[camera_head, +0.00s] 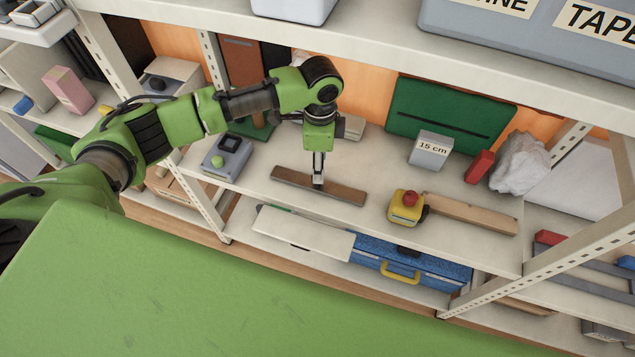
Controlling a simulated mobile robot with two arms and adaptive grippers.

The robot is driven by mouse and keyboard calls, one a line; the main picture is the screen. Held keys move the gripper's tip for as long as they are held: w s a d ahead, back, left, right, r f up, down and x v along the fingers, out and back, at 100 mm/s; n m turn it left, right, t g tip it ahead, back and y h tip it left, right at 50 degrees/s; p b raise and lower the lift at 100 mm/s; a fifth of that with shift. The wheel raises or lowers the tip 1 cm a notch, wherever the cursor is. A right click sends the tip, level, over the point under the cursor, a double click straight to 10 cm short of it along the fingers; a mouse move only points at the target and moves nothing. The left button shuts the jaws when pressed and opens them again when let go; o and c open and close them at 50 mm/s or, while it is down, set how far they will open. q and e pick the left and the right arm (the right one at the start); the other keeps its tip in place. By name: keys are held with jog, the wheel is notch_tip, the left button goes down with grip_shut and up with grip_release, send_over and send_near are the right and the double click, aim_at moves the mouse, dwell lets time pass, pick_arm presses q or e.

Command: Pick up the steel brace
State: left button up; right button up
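A long flat brown-grey bar (345,193), which looks like the steel brace, lies on the middle shelf, slanting slightly down to the right. My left gripper (318,180) points straight down at the middle of the bar. Its fingertips overlap the bar in the picture and hide a small part of it. The fingers look close together, but I cannot tell whether they are shut on the bar or around it. My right gripper is not in view.
A yellow box with a red button (406,206) and a wooden bar (470,213) are right of the bar. A grey control box (227,157) is left. A block marked 15 cm (430,148) stands behind. The upper shelf (380,75) overhangs; a blue toolbox (420,268) sits below.

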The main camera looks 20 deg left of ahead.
pick_arm(q)
notch_tip(320, 180, down, 6)
jog(key=shift+a+f, duration=0.15)
jog(key=shift+f, duration=0.1)
jog(key=shift+s, duration=0.1)
jog(key=shift+c, duration=0.4)
jog(key=shift+r, duration=0.1)
grip_shut()
